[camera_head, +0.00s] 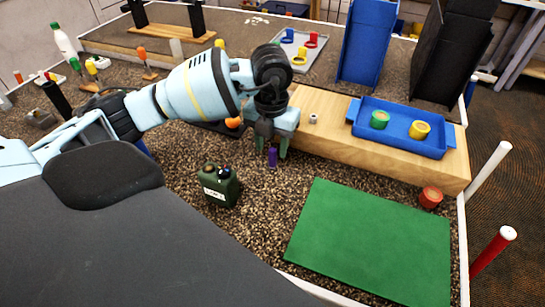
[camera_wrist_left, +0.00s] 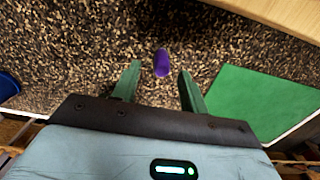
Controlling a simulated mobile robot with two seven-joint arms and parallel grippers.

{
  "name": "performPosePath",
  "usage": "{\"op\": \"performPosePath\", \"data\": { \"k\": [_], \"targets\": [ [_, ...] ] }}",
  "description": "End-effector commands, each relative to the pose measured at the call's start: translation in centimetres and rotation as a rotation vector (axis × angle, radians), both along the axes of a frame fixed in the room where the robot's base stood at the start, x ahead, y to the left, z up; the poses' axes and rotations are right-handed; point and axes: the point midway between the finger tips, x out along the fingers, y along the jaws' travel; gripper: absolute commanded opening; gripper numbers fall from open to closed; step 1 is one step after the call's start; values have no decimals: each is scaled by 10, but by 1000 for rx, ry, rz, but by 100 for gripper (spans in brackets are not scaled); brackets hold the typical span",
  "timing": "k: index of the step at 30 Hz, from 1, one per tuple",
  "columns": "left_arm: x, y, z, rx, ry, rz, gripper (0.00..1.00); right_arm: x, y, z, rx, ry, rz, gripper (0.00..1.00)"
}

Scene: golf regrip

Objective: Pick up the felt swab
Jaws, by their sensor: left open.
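A small purple upright piece, which looks like the felt swab (camera_head: 272,157), stands on the speckled brown surface in front of the wooden block. In the left wrist view the purple piece (camera_wrist_left: 161,62) shows near the fingertips, about midway between them in the picture. My left gripper (camera_head: 272,147) points down over it, its green fingers apart and empty. The left wrist view shows a gap between each finger of my left gripper (camera_wrist_left: 160,76) and the purple piece. How far the tips are above the surface is hard to tell. My right gripper is not in view.
A green canister (camera_head: 219,186) stands close by at the left front. A wooden block (camera_head: 340,149) with a blue tray (camera_head: 399,146) lies behind and right. A green mat (camera_head: 375,240) lies at the right front, with a red round piece (camera_head: 431,197) near its far edge.

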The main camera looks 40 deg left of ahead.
Motion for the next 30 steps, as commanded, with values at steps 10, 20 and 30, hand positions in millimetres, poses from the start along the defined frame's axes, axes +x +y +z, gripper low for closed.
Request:
{"op": "performPosePath", "data": {
  "k": [10, 20, 30],
  "targets": [
    [3, -1, -38, 0, 0, 0, 44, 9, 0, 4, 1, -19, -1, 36],
    [3, -1, -38, 0, -1, 0, 29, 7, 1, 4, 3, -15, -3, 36],
    [3, -1, -38, 0, -1, 0, 0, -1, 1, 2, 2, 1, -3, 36]
  ]
}}
